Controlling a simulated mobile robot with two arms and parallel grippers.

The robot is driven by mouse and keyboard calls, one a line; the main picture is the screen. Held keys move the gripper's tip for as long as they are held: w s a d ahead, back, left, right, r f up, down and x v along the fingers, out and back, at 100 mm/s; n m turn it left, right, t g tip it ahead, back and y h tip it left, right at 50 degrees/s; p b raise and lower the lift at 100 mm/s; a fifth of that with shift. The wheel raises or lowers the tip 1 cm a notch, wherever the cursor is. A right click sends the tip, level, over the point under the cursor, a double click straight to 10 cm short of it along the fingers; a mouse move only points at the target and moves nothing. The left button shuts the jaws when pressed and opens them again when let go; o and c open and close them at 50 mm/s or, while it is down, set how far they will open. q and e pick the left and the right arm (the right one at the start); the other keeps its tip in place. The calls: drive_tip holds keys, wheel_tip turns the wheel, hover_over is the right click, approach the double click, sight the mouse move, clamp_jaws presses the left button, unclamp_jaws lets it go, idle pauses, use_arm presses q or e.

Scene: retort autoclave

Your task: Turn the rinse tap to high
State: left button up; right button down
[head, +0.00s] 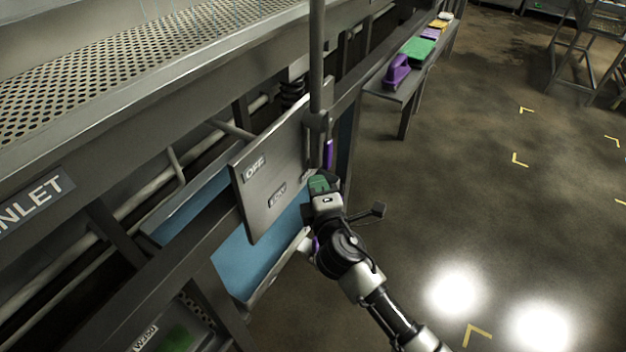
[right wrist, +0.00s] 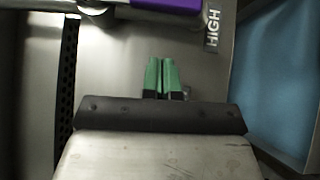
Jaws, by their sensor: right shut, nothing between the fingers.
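The rinse tap's purple handle (head: 329,153) shows beside the grey panel (head: 262,205), just above my right gripper (head: 318,184). The panel carries the labels OFF (head: 255,168) and LOW (head: 278,195). In the right wrist view the purple handle (right wrist: 166,5) crosses the top edge, partly cut off, with its right end close to the HIGH label (right wrist: 213,28). My right gripper's green fingers (right wrist: 163,75) are together and empty, in front of the panel and apart from the handle. My left gripper is not in view.
A vertical pipe (head: 316,60) rises by the panel. A perforated steel table (head: 130,65) and an INLET sign (head: 33,200) are at left. A shelf holds a purple item (head: 397,72) and a green block (head: 417,48). The floor (head: 455,190) at right is largely open.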

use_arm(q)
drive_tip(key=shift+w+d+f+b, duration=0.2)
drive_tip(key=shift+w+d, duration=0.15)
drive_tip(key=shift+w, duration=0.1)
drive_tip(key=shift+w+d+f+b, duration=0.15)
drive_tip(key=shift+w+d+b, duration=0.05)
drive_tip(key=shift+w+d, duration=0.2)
use_arm(e)
drive_tip(key=s+d, duration=0.2)
drive_tip(key=s, duration=0.5)
drive_tip(key=shift+s+f, duration=0.2)
drive_tip(key=shift+s, duration=0.05)
